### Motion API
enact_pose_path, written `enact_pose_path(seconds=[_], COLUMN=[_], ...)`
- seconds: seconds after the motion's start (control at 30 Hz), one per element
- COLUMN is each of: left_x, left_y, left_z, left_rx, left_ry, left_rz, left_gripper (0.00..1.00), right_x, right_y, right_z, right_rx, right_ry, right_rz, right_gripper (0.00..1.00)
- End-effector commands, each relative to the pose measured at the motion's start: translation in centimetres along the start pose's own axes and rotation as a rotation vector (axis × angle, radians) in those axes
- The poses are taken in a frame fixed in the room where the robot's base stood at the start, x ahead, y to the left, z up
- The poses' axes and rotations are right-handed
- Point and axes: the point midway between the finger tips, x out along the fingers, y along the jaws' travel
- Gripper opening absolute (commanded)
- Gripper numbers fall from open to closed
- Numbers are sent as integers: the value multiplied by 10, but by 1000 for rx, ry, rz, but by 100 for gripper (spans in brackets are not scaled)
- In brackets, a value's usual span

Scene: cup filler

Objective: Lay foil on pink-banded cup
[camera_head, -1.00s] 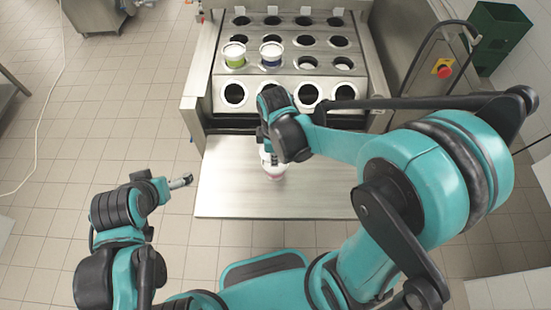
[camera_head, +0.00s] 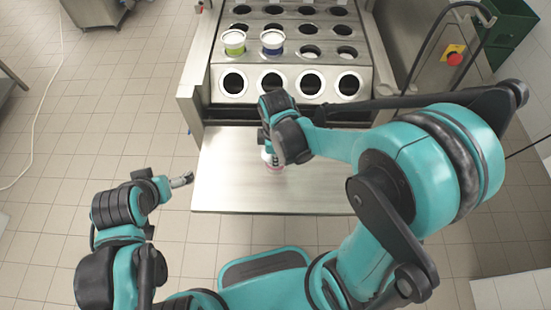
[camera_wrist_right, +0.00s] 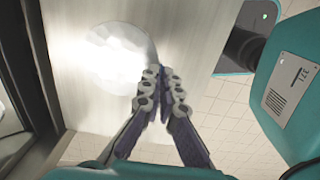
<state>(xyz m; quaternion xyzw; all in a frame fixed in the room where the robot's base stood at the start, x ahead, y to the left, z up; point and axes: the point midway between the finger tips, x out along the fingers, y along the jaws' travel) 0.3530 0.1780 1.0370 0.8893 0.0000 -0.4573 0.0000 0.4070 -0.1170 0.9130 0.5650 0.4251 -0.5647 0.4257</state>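The pink-banded cup (camera_head: 272,165) stands on the bare metal shelf at the front of the filler, mostly hidden by my right gripper and wrist. My right gripper (camera_head: 270,150) is over it in the head view. In the right wrist view its fingers (camera_wrist_right: 161,88) are close together at the edge of a bright, pale, flat disc (camera_wrist_right: 112,57), which looks like the foil. The disc's edge runs in between the fingertips. The cup's pink band does not show there. My left gripper (camera_head: 181,180) is off the shelf's left side, with nothing seen in it; its fingers are too small to judge.
The filler's hole plate (camera_head: 290,65) is behind the shelf (camera_head: 230,180). A green-banded cup (camera_head: 234,43) and a blue-banded cup (camera_head: 272,43) sit in its holes. A red stop button (camera_head: 454,59) is at the right. The shelf is clear around the cup.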

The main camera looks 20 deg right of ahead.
Motion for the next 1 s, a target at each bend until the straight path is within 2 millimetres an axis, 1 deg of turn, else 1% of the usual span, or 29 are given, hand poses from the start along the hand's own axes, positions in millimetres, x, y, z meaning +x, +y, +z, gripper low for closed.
enact_pose_path(seconds=[0.97,1.0], left_x=[2,2], left_y=[0,0], left_z=[1,1], left_rx=[0,0], left_ry=[0,0], left_rz=[0,0], left_gripper=[99,99], right_x=[2,2], right_y=[0,0], right_z=[0,0], right_rx=[0,0], right_ry=[0,0], right_rz=[0,0], right_gripper=[0,6])
